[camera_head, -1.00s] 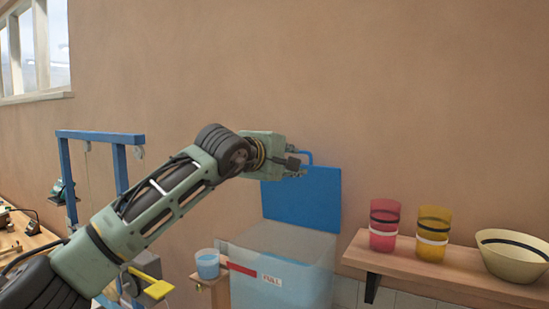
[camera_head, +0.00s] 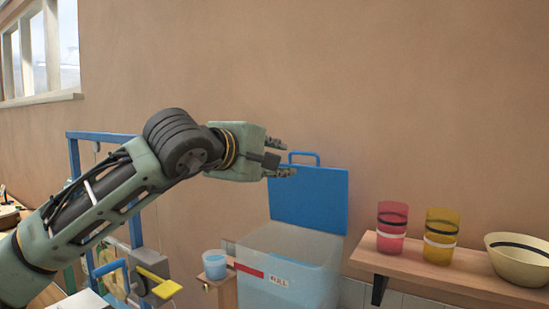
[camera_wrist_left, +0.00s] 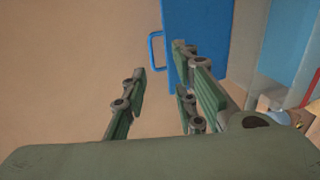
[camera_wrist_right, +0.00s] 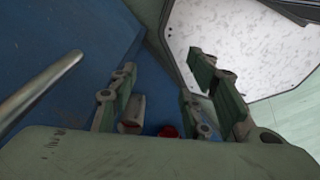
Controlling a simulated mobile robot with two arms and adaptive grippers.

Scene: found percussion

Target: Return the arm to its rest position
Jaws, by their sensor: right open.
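My left arm reaches in from the left in the head view. Its gripper (camera_head: 283,158) is in the air in front of the wall and the raised blue lid (camera_head: 318,198) of a clear bin. In the left wrist view the fingers of the left gripper (camera_wrist_left: 162,80) are apart with nothing between them, and the blue lid (camera_wrist_left: 196,15) with its handle shows beyond them. My right gripper (camera_wrist_right: 165,82) shows only in its wrist view. Its fingers are apart over a blue surface, and a small red thing (camera_wrist_right: 167,131) shows between their bases.
The clear bin (camera_head: 290,245) with water stands below the lid. A cup of water (camera_head: 214,263) sits left of it. A wall shelf (camera_head: 405,263) at right holds a red cup (camera_head: 391,217), a yellow cup (camera_head: 441,226) and a bowl (camera_head: 522,260). A blue frame (camera_head: 75,160) stands behind the arm.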

